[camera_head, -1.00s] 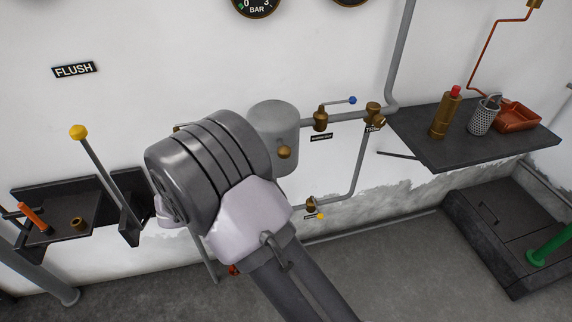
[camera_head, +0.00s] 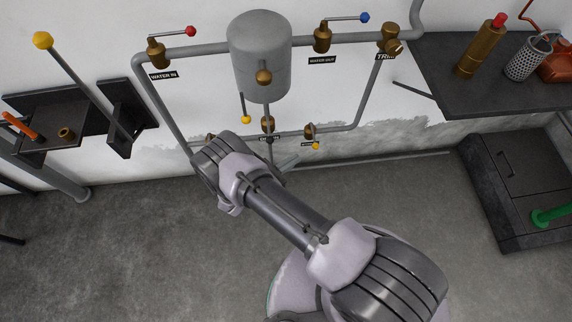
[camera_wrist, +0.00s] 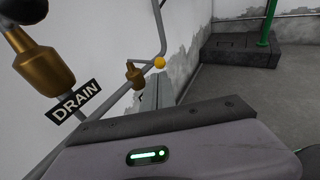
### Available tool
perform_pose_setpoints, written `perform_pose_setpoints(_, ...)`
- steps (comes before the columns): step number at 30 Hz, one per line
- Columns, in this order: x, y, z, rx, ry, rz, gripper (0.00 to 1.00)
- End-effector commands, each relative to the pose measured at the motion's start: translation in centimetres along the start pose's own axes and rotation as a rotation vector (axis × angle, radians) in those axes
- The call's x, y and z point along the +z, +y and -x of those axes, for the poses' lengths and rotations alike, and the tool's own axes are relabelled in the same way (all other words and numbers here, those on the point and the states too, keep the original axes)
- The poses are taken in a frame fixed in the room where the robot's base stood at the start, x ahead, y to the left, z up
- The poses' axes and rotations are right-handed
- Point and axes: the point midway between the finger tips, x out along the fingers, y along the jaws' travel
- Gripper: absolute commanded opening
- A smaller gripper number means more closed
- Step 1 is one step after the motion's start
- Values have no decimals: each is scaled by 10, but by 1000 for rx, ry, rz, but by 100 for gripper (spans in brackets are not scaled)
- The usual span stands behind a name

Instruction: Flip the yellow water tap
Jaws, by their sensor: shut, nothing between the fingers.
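A small brass tap (camera_head: 310,130) with a yellow knob (camera_head: 316,146) sits on the lower pipe, right of the tank. In the wrist view this tap (camera_wrist: 135,75) and its yellow knob (camera_wrist: 159,62) are ahead, beyond the gripper. A second brass valve (camera_head: 268,125) sits below the tank, with a DRAIN label (camera_wrist: 73,100) in the wrist view. Another yellow knob (camera_head: 245,119) hangs on a short lever left of it. My gripper (camera_head: 288,161) is shut and empty, low in front of the lower pipe, left of and below the yellow tap, apparently apart from it. Its fingertips are partly hidden.
The grey tank (camera_head: 260,50), WATER IN valve (camera_head: 156,52) and blue-knobbed valve (camera_head: 322,38) are above. A tall lever with a yellow ball (camera_head: 42,40) stands left. A dark shelf (camera_head: 465,95) juts out at right. Floor in front is clear.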

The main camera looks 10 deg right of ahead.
Motion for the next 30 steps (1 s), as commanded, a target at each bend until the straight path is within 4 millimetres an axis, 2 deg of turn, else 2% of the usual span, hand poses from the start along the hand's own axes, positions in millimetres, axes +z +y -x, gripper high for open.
perform_pose_setpoints(3, -3, -1, -26, -5, 0, -1, 0)
perform_pose_setpoints(10, -2, 0, -59, -2, 0, -2, 0)
perform_pose_setpoints(15, 0, 0, -66, 0, 0, -1, 0)
perform_pose_setpoints(24, 1, -1, -66, 0, 0, 0, 0)
perform_pose_setpoints(28, 2, -10, -67, 5, 0, 3, 0)
perform_pose_setpoints(30, 4, -21, -68, 14, 1, 6, 0)
